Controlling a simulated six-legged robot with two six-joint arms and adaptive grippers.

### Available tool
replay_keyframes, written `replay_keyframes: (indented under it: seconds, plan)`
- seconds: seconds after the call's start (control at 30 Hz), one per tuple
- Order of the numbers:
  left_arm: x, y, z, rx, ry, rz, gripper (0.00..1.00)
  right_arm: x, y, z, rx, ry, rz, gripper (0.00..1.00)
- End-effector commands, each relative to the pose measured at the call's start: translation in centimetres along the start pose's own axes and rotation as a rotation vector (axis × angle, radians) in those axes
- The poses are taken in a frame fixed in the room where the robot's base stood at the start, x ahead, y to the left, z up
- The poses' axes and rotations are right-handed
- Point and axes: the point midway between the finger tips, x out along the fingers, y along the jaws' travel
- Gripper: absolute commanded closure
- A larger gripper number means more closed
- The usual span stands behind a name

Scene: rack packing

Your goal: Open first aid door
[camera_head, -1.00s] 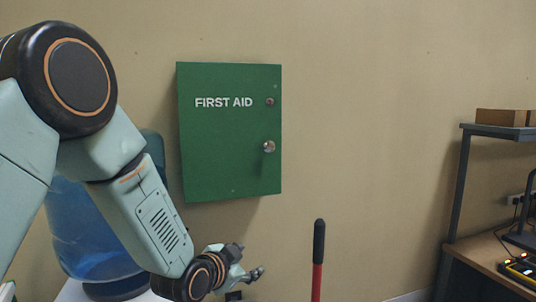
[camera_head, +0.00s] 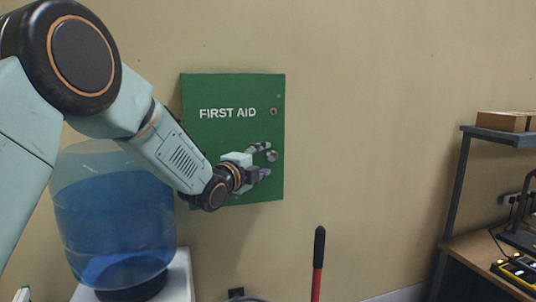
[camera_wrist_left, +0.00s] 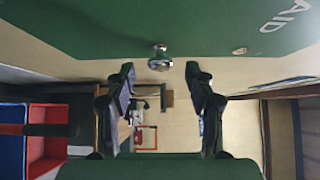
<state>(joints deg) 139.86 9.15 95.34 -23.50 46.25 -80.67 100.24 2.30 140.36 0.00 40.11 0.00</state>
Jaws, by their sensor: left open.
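The green first aid cabinet (camera_head: 232,92) hangs on the wall with its door shut. Its round metal knob (camera_head: 272,155) is near the door's right edge, with a small lock above it. My left gripper (camera_head: 268,160) is open in front of the door, its fingertips close to the knob. In the left wrist view the knob (camera_wrist_left: 160,58) stands out from the green door (camera_wrist_left: 160,25), ahead of and between the open fingers (camera_wrist_left: 160,85). It looks clear of both fingers. My right gripper is not in view.
A blue water bottle (camera_head: 115,215) on a white stand is at the left below my arm. A red pole with a black grip (camera_head: 319,250) stands in front of the wall. A workbench with a shelf (camera_head: 500,135) is at the right. The wall right of the cabinet is clear.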

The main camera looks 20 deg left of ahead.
Motion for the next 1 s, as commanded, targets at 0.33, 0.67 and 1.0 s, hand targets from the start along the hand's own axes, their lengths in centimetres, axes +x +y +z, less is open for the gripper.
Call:
replay_keyframes:
  seconds: [0.33, 0.67, 1.0]
  plan:
    - [3.0, 0.0, -0.1, -0.001, 0.001, 0.001, 0.46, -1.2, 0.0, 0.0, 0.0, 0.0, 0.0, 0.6]
    - [3.2, 0.0, -0.1, -0.002, 0.0, 0.001, 0.46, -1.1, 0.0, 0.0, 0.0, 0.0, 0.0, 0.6]
    - [3.1, 0.0, -0.1, -0.002, 0.0, 0.001, 0.75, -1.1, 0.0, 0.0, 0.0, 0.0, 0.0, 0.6]
